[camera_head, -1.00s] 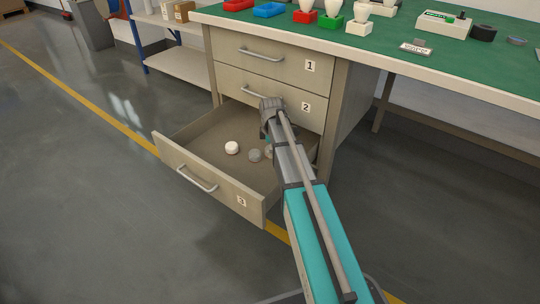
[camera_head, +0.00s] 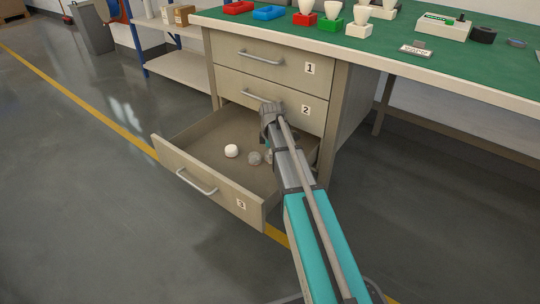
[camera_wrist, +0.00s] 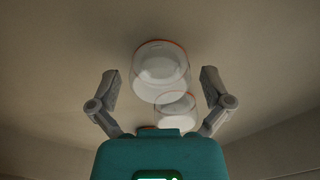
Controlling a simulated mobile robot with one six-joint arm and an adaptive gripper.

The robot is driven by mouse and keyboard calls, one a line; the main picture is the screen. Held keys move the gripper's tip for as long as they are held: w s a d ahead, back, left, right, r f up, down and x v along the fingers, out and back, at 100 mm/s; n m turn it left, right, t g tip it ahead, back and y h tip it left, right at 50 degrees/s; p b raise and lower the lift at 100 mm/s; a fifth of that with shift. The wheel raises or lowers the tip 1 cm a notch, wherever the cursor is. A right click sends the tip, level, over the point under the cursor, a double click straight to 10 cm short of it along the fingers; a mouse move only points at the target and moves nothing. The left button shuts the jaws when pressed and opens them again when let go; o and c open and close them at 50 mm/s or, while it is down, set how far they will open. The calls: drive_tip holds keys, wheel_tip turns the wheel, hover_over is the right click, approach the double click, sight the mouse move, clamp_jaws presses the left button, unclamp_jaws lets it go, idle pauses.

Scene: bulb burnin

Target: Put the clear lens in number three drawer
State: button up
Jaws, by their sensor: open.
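Drawer three (camera_head: 205,185) is pulled open under drawers one and two in the head view. A white round piece (camera_head: 231,151) and a clear round lens (camera_head: 254,158) lie on its floor. Another clear piece (camera_head: 268,156) is partly covered by my arm. In the wrist view, a clear lens with an orange rim (camera_wrist: 160,68) lies ahead, between the lines of my open gripper (camera_wrist: 160,88), with visible gaps to both fingers. A second clear lens (camera_wrist: 177,108) is below it in the picture. A third orange-rimmed piece (camera_wrist: 147,130) is mostly hidden by my gripper's body.
Drawer one (camera_head: 285,64) and drawer two (camera_head: 235,82) are shut above. The green bench top (camera_head: 395,45) holds coloured trays, bulbs on bases and a small device. A shelf (camera_head: 180,70) stands left. The floor left of the drawer is clear.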

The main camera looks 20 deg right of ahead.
drive_tip(key=shift+r, duration=0.1)
wheel_tip(320, 180, up, 12)
drive_tip(key=p, duration=1.2)
idle(0.3)
drive_tip(key=shift+s, duration=0.15)
idle(0.6)
drive_tip(key=s+a+m, duration=0.4)
drive_tip(key=s+m, duration=0.3)
drive_tip(key=s, duration=0.4)
drive_tip(key=s+a+m, duration=0.4)
drive_tip(key=s+m, duration=0.3)
drive_tip(key=s, duration=0.3)
drive_tip(key=shift+s+a, duration=0.4)
